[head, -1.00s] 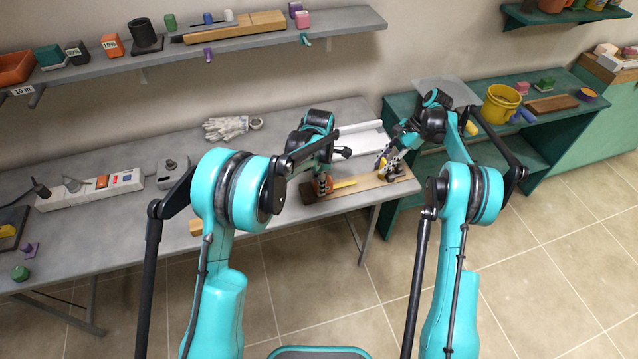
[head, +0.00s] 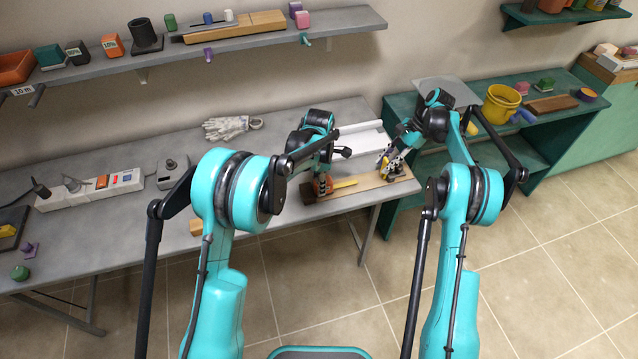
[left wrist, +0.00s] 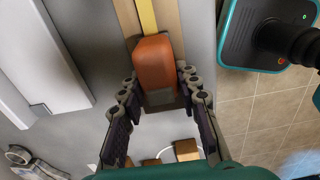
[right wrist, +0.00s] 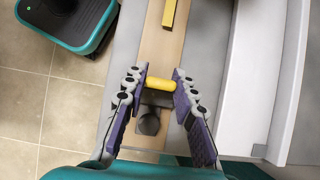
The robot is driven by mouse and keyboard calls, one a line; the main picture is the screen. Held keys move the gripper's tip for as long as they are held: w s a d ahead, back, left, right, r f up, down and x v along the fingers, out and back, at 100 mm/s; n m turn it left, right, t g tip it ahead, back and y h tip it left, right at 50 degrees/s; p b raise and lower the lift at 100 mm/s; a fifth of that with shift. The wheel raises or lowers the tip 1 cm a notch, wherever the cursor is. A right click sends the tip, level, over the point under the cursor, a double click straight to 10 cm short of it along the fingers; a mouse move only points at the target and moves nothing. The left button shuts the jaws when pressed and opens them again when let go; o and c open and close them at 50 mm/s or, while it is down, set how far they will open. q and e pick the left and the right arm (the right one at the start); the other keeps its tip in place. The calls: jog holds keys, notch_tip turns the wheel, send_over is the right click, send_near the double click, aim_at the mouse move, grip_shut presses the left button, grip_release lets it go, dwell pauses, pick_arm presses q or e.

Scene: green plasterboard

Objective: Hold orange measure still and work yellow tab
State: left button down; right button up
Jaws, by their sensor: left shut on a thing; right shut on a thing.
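The orange measure (left wrist: 155,62) sits on a wooden board (head: 365,187), with my left gripper (left wrist: 158,98) shut around its sides. A yellow strip (left wrist: 147,14) runs out of its far side along the board; in the head view the strip (head: 346,184) lies to the right of the measure. The yellow tab (right wrist: 160,85) is a short rounded bar on a dark mount at the board's other end. My right gripper (right wrist: 161,88) is shut on it, a finger at each end. In the right wrist view the strip's end (right wrist: 169,14) is apart from the tab.
A white channel-like piece (head: 362,139) lies behind the board on the grey bench (head: 110,225). A white glove (head: 228,127) and a grey box (head: 172,170) lie to the left. A green bench (head: 505,140) with a yellow bucket (head: 501,103) stands to the right.

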jog(key=o, duration=1.2)
jog(key=shift+c, duration=0.2)
jog(key=v, duration=1.2)
pick_arm(q)
jog(key=c, duration=1)
grip_release()
notch_tip(320, 180, up, 12)
